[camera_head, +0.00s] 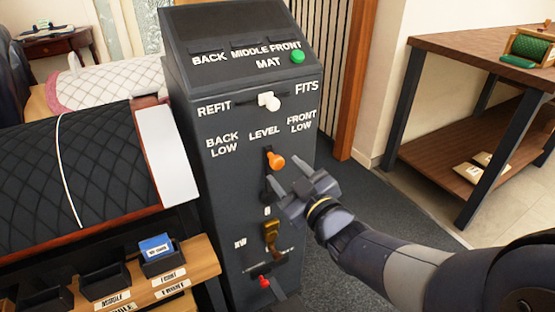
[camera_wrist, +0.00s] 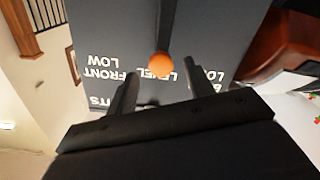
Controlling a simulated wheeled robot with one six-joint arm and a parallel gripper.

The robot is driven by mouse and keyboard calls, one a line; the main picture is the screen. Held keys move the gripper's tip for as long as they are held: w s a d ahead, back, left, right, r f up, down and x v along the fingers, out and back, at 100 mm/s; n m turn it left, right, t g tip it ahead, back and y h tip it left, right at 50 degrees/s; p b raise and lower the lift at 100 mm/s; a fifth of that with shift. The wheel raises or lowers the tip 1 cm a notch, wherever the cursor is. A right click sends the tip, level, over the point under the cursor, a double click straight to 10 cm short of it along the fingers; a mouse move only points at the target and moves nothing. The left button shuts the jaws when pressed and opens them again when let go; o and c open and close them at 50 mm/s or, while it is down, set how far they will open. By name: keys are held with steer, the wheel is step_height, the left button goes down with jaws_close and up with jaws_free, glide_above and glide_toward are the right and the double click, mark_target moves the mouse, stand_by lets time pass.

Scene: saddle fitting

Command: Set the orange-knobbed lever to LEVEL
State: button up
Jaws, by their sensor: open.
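The orange knob (camera_head: 276,160) of the lever sticks out from the dark cabinet front (camera_head: 225,180), below the word LEVEL (camera_head: 264,132). BACK LOW is printed to the left and FRONT LOW to the right. A dark slot runs down behind the knob. My gripper (camera_head: 284,172) is open just in front of and below the knob. In the upside-down wrist view, the orange knob (camera_wrist: 160,63) shows between the two fingertips, with a gap on each side. I cannot tell how deep the fingers reach around it or whether the lever is exactly on LEVEL.
Above is a white-knobbed lever (camera_head: 268,101) between REFIT and FITS, and a green button (camera_head: 297,57). Below are a brass-coloured lever (camera_head: 272,238) and a red knob (camera_head: 264,281). A wooden shelf with bins (camera_head: 105,283) stands left; a workbench (camera_head: 400,110) stands right.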

mark_target(273, 155)
steer(key=v, duration=0.4)
steer(key=b+x, duration=0.1)
steer(key=x, duration=0.9)
steer(key=shift+w+a+f+b, duration=0.1)
steer(key=shift+w+a+b, duration=0.2)
steer(key=shift+w+d+p, duration=0.1)
steer(key=shift+w+p, duration=0.05)
steer(key=shift+p, duration=0.25)
steer(key=shift+d, duration=0.2)
steer(key=shift+a, duration=0.15)
